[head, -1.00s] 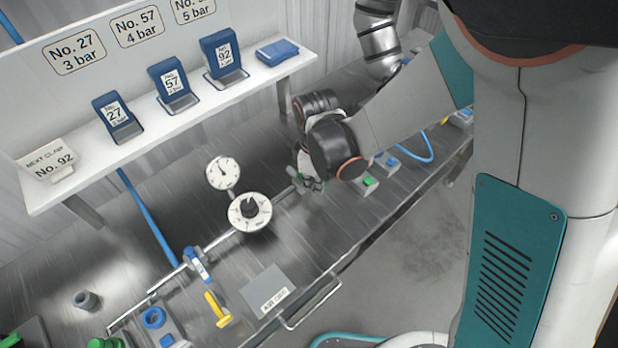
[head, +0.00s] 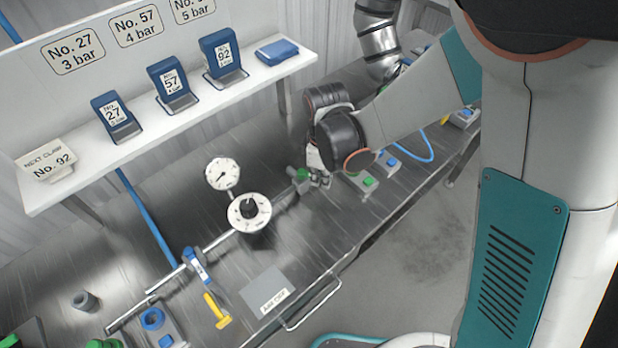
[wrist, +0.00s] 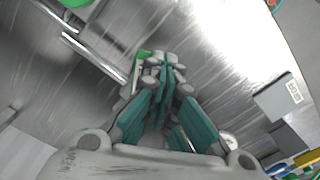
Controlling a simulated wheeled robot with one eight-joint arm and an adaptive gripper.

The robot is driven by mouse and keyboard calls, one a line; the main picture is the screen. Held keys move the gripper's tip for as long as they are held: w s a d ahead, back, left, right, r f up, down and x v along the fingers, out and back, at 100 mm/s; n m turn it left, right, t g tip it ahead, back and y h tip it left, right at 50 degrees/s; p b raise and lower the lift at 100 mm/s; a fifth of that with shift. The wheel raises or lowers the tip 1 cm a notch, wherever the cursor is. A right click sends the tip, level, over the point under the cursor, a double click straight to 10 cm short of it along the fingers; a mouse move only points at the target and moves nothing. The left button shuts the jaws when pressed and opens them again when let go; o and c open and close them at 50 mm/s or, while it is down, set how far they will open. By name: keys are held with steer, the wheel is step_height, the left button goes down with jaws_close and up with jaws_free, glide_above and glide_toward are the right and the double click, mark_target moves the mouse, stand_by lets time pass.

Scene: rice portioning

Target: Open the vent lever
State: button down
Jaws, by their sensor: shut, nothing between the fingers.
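A small green lever-like part (head: 301,174) stands at the right end of the metal pipe, beside my gripper (head: 318,181). I take it to be the vent lever, though no label on it is readable. In the wrist view a bit of green (wrist: 143,54) shows by the fingertips of my gripper (wrist: 163,66), partly hidden by them. The fingers are shut and empty. Whether they touch the green part, I cannot tell.
A small dial gauge (head: 222,174) and a larger dial with a black knob (head: 249,212) stand left of my gripper. A blue lever (head: 195,264) sits on the pipe, with a yellow handle (head: 216,310) nearby. A green-button box (head: 365,181) is close on the right.

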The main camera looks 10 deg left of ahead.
steer(key=shift+w+d, duration=0.3)
steer(key=shift+w, duration=0.6)
steer(key=shift+w, duration=0.1)
steer(key=shift+w+d+b, duration=0.2)
steer(key=shift+w+b, duration=0.1)
steer(key=shift+w, duration=0.75)
steer(key=shift+w, duration=0.1)
step_height(320, 180, up, 7)
steer(key=p, duration=0.4)
steer(key=shift+w+d, duration=0.15)
steer(key=shift+d, duration=0.05)
